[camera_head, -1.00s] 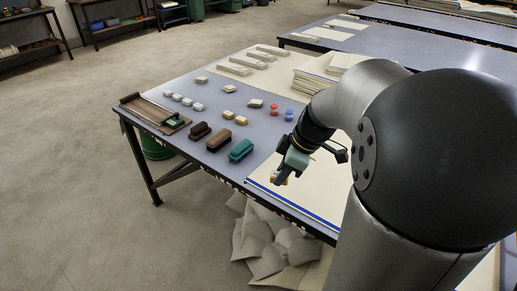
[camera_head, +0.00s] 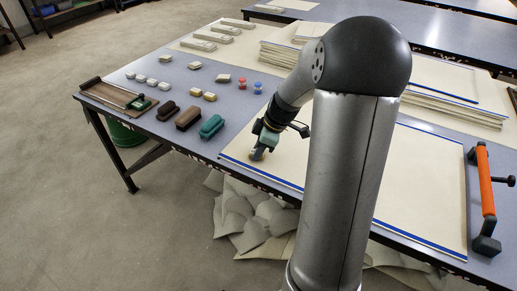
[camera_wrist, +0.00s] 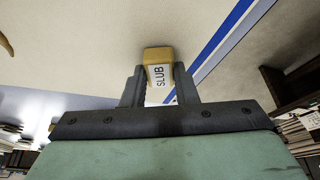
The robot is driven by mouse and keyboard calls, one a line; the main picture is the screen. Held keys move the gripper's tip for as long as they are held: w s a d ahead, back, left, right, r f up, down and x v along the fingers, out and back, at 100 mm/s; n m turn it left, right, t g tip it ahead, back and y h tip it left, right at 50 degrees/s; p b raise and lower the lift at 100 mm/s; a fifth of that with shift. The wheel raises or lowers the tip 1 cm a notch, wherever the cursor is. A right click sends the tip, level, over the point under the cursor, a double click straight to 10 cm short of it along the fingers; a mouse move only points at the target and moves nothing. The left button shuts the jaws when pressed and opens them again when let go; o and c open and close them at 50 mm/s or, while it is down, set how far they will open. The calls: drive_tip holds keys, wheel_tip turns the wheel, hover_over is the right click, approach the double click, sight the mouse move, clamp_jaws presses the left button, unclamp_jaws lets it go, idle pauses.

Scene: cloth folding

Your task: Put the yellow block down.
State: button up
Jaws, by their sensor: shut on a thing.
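The yellow block (camera_wrist: 159,57) sits between my fingertips in the wrist view, with a white label reading "SLUB" facing the camera. My gripper (camera_wrist: 159,75) is shut on it. In the head view my gripper (camera_head: 258,154) is low over the left end of the cream cloth (camera_head: 420,190), near its blue-striped front edge. The block is small and hard to make out there. I cannot tell whether it touches the cloth.
Two small yellow blocks (camera_head: 203,95) lie behind my gripper. Dark brown (camera_head: 188,117) and green (camera_head: 212,127) brush-like blocks stand to the left. An orange-handled tool (camera_head: 485,185) is at the right edge. Cloth stacks (camera_head: 290,55) lie behind.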

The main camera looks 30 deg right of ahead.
drive_tip(key=shift+f, duration=0.2)
drive_tip(key=o, duration=0.9)
drive_tip(key=shift+r, duration=0.1)
drive_tip(key=shift+o, duration=0.2)
drive_tip(key=shift+r, duration=0.1)
